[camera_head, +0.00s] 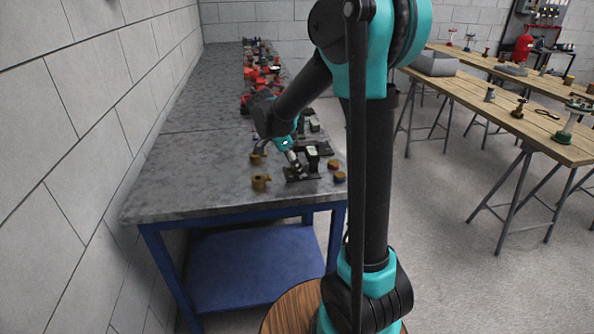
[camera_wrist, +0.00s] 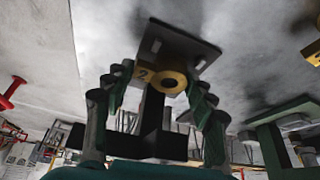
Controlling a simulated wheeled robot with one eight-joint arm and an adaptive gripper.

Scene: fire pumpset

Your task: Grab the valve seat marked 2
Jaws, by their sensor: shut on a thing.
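The valve seat marked 2 (camera_wrist: 165,81) is a brass-yellow piece with a round opening, and its number shows in the wrist view. My gripper (camera_wrist: 160,88) has one finger on each side of it and is shut on it. A dark plate (camera_wrist: 182,48) and a black post (camera_wrist: 151,112) are close to the valve seat. In the head view my gripper (camera_head: 296,164) is low over the near end of the grey bench, at a black stand (camera_head: 302,177). The valve seat cannot be made out there.
Several red parts (camera_head: 262,78) crowd the bench's far end. The bench's left side is clear.

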